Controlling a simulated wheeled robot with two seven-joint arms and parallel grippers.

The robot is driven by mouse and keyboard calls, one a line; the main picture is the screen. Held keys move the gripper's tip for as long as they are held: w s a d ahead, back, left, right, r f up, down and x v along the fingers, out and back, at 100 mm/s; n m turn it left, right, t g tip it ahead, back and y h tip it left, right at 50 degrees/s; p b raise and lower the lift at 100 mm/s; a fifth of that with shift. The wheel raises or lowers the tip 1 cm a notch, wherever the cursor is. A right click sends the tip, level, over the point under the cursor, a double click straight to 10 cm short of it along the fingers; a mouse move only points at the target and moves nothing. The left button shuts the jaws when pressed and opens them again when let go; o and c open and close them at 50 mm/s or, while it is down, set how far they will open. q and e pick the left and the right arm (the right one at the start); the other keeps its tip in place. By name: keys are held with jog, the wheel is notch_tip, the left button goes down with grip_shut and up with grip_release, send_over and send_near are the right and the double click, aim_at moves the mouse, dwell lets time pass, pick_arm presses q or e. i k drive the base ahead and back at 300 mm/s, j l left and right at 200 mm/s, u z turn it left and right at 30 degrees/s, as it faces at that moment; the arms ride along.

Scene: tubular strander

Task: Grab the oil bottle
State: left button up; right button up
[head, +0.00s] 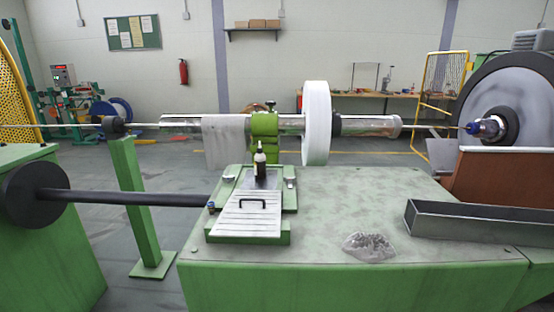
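Neither my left gripper nor my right gripper shows in the head view.
A ribbed cover with a black handle (253,204) lies in front of the bottle. A clear bag (368,246) and a grey metal channel (480,222) lie on the green table (340,200).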

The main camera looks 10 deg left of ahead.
aim_at(260, 158)
jog(key=j+z, duration=0.2)
jog(key=j, duration=0.3)
jog(key=j+z, duration=0.2)
jog(key=j, duration=0.25)
jog(key=k+j+z, duration=0.2)
jog(key=j, duration=0.3)
jog(key=j+z, duration=0.2)
jog(key=j, duration=0.3)
jog(key=j+z, duration=0.25)
jog(key=j, duration=0.2)
jog(key=k+j+z, duration=0.2)
jog(key=j, duration=0.25)
jog(key=j+z, duration=0.25)
jog(key=j, duration=0.2)
jog(key=k+j+z, duration=0.2)
jog(key=j, duration=0.2)
jog(key=i+j+z, duration=0.2)
jog(key=j, duration=0.15)
jog(key=i+j+z, duration=0.15)
jog(key=j, duration=0.25)
jog(key=i+j+z, duration=0.2)
jog(key=j, duration=0.15)
jog(key=j+z, duration=0.15)
jog(key=j, duration=0.25)
